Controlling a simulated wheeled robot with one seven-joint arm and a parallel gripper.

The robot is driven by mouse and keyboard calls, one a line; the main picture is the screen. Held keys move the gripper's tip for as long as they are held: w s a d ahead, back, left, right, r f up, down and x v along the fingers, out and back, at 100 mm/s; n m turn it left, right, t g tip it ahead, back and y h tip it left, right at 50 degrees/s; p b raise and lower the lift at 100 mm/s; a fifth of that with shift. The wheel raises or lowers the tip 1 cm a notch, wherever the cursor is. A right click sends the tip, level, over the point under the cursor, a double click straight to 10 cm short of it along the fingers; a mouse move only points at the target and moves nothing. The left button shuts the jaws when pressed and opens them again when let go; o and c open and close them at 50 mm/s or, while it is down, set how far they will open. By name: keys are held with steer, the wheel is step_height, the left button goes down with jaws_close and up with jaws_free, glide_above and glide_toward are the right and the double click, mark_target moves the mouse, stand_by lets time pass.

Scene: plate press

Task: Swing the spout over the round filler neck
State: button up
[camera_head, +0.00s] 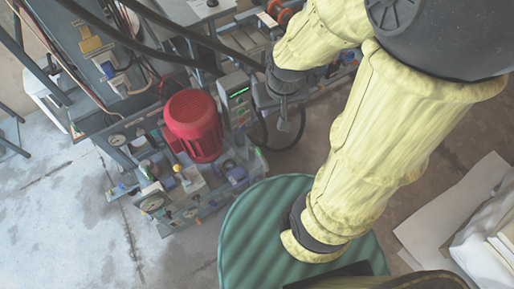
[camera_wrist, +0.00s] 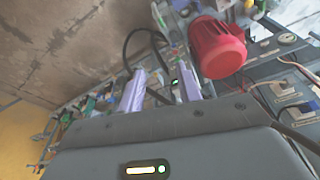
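My gripper (camera_wrist: 162,74) shows in the wrist view as two pale lilac fingers, set apart with a gap between them. I see nothing held between them. In the head view my gripper (camera_head: 284,118) points down at the end of my yellow-sleeved arm, right of a dark box with a green-lit display (camera_head: 239,92). That display also shows behind the fingers in the wrist view (camera_wrist: 175,82). I cannot clearly make out the spout or the round filler neck among the small parts of the machine.
A red ribbed motor (camera_head: 193,125) stands left of my gripper; it is at upper right in the wrist view (camera_wrist: 216,47). Thick black hoses (camera_head: 150,52) cross above the machine. A green round ribbed platform (camera_head: 242,222) lies under my arm. Bare floor (camera_head: 65,225) is at lower left.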

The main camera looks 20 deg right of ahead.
steer(key=w+f+n+g+b, duration=0.1)
steer(key=w+f+b, duration=0.45)
steer(key=f, duration=0.35)
steer(key=w+f+n+b, duration=0.1)
steer(key=w+f+b, duration=0.4)
steer(key=f, duration=0.4)
steer(key=n+g+b, duration=0.2)
steer(key=b, duration=0.5)
glide_above(259, 150)
step_height(259, 150, down, 14)
steer(key=shift+w, duration=0.15)
steer(key=shift+f, duration=0.25)
step_height(259, 150, down, 17)
steer(key=shift+f+b, duration=0.1)
steer(key=shift+b, duration=0.95)
jaws_close()
